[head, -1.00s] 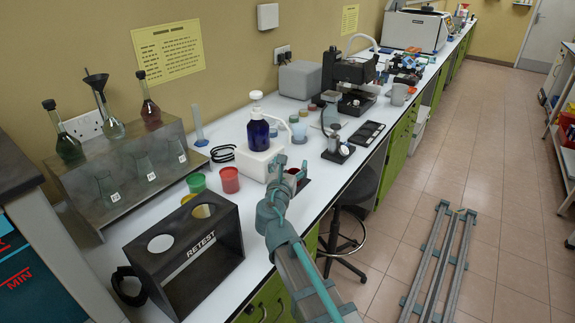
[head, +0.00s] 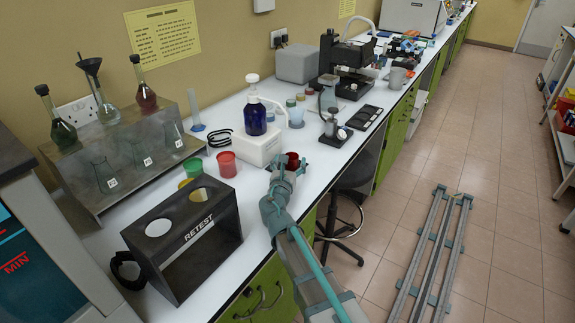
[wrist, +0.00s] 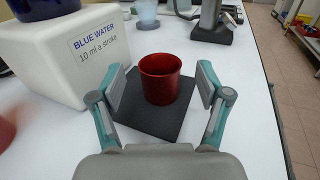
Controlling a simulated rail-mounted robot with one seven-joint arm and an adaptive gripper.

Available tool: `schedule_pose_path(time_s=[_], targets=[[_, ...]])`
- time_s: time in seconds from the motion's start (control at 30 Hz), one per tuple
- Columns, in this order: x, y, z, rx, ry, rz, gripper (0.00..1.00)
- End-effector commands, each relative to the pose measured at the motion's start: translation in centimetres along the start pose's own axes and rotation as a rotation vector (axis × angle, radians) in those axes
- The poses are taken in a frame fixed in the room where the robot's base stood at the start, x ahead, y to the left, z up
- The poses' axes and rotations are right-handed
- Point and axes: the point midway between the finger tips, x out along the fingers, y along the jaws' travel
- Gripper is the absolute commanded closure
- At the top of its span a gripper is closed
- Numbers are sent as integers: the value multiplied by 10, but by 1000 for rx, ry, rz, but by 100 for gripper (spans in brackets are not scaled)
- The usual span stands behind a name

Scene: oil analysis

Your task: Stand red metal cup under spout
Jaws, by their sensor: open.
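The red metal cup (wrist: 160,78) stands upright on a square dark pad (wrist: 130,122) in the wrist view. It also shows in the head view (head: 292,158) near the bench's front edge. My gripper (wrist: 160,88) is open, with one finger on each side of the cup and gaps between. In the head view my gripper (head: 284,172) is at the cup. The pump bottle (head: 255,117) of dark blue liquid stands on a white block (wrist: 80,62) labelled "BLUE WATER", left of the cup. Its white spout (head: 273,101) points right in the head view and is outside the wrist view.
A red tub (head: 226,164) and a green tub (head: 193,166) stand left of my gripper. The black RETEST rack (head: 185,262) is nearer. A small dark stand (head: 336,132) is farther along the bench. The stool (head: 350,185) is beside the bench.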

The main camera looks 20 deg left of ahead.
Motion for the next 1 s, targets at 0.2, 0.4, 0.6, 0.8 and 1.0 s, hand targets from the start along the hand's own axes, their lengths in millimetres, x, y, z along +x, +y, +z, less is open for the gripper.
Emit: schedule_pose_path(time_s=[0.2, 0.4, 0.6, 0.8, 1.0], targets=[[26, 1, 0, 0, 0, -1, 24], [32, 0, 0, 0, 0, 0, 24], [32, 0, 0, 0, 0, 0, 24], [32, 0, 0, 0, 0, 0, 47], [32, 0, 0, 0, 0, 0, 80]])
